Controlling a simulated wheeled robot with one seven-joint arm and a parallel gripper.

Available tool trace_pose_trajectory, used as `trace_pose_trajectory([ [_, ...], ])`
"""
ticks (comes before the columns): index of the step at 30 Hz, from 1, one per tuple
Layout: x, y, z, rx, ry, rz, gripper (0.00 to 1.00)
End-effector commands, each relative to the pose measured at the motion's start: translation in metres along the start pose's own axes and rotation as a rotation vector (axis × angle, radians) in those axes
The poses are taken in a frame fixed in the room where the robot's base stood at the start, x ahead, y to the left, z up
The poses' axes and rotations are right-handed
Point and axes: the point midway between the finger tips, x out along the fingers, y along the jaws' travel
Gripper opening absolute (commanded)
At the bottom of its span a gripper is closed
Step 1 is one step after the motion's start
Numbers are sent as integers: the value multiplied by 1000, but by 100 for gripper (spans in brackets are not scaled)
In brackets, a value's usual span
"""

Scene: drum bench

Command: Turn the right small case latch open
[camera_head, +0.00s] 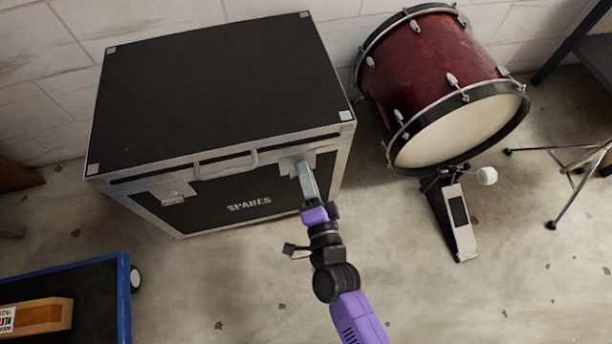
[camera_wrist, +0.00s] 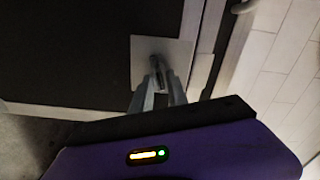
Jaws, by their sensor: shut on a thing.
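A black case marked SPARES (camera_head: 235,95) with metal edges stands against the wall, its lid down. Its right latch (camera_head: 289,164) is on the front face near the right corner, partly hidden by my gripper. In the wrist view the right latch plate (camera_wrist: 177,48) is a pale square with a small dark turn piece at its middle. My gripper (camera_head: 300,166) reaches the latch from the front; in the wrist view its fingertips (camera_wrist: 158,72) are shut on the turn piece. The left latch (camera_head: 172,191) is on the same front face, apart from my gripper.
A handle (camera_head: 226,163) sits on the case front between the latches. A red bass drum (camera_head: 425,85) with a pedal (camera_head: 452,215) stands to the right. A blue-edged cart (camera_head: 122,300) is at the lower left.

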Motion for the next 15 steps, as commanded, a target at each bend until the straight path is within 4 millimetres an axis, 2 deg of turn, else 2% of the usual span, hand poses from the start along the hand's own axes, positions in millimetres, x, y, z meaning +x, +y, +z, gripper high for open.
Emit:
trace_pose_trajectory([
  [6,-1,5,2,168,-1,2,0],
  [15,-1,6,1,312,0,2,0],
])
